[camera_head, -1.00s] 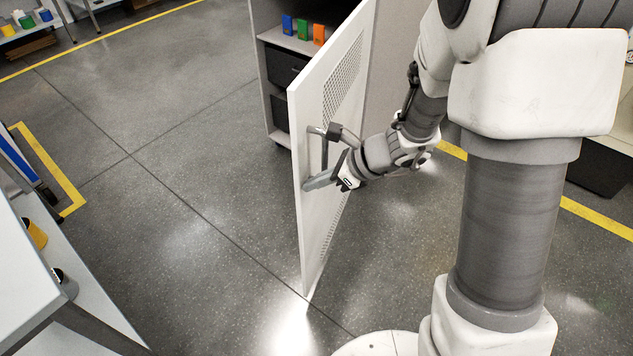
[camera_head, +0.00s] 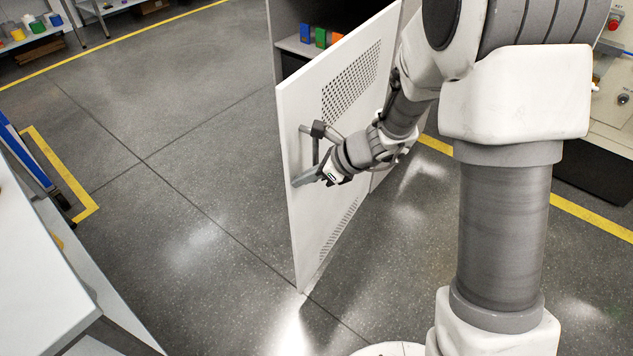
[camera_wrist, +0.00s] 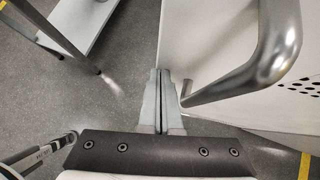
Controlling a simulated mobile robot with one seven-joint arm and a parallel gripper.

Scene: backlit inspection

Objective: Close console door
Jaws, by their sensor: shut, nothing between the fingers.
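The white console door (camera_head: 305,232) stands open, swung out from the cabinet, with perforated vents near its top and bottom. Its handle (camera_head: 316,150) is a grey metal bar near the door's free edge. My gripper (camera_head: 306,178) is at the door's outer face by the lower part of the handle. In the wrist view my gripper (camera_wrist: 161,90) has its fingers together with nothing between them. The handle (camera_wrist: 262,75) shows there just right of the fingers, in front of the door face (camera_wrist: 215,40). Whether the fingers touch the handle or door I cannot tell.
The cabinet (camera_head: 286,22) behind the door holds blue, green and orange boxes on a shelf (camera_head: 300,45). A white table (camera_head: 40,285) stands at the lower left. The floor (camera_head: 190,190) between table and door is clear.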

